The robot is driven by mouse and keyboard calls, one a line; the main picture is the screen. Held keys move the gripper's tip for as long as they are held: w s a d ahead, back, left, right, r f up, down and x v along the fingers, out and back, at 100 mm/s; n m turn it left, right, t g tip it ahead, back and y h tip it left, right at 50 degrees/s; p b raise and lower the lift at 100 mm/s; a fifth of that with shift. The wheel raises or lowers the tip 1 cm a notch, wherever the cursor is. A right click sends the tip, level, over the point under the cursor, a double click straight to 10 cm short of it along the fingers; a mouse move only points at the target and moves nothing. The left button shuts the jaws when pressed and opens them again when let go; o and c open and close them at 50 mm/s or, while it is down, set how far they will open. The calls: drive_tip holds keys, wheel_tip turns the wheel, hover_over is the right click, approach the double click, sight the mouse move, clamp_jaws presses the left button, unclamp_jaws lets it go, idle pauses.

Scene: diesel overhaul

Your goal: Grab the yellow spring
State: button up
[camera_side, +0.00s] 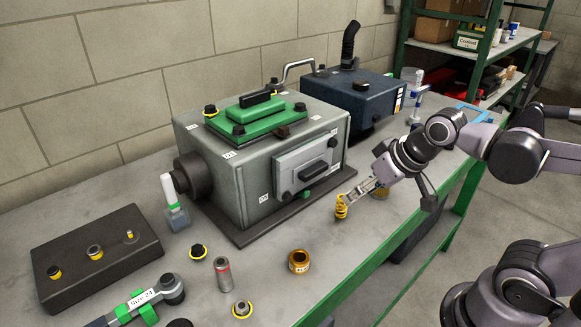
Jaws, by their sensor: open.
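The yellow spring (341,207) stands upright on the grey workbench, near the front right corner of the large grey engine box. My gripper (351,196) reaches in from the right, tilted downward, with its fingertips at the upper part of the spring. The jaws are open. The fingers overlap the spring in this view, so I cannot tell whether they touch it or are around it.
The grey box (255,160) with its green lid stands just left of the spring. A blue unit (355,100) stands behind. An orange ring (299,262), a small cylinder (223,274) and a wrench (140,300) lie forward. The bench's green edge (400,240) is to the right.

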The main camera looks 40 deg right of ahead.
drive_tip(key=w+d+m+g, duration=0.1)
drive_tip(key=w+m+g, duration=0.1)
drive_tip(key=w+d+r+m+g, duration=0.1)
drive_tip(key=w+m+g, duration=0.1)
drive_tip(key=m, duration=0.1)
drive_tip(key=w+r+m+g, duration=0.1)
drive_tip(key=w+m+g, duration=0.1)
drive_tip(key=m, duration=0.1)
drive_tip(key=shift+d+r, duration=0.15)
drive_tip(key=shift+d, duration=0.25)
hover_over(342, 206)
drive_tip(key=d, duration=0.1)
drive_tip(key=shift+w+d+f, duration=0.1)
drive_tip(key=shift+w+f, duration=0.05)
drive_tip(key=shift+f, duration=2.6)
drive_tip(key=shift+w+f, duration=0.15)
drive_tip(key=shift+f, duration=1.2)
drive_tip(key=shift+w+f, duration=0.15)
drive_tip(key=shift+f, duration=1.15)
clamp_jaws()
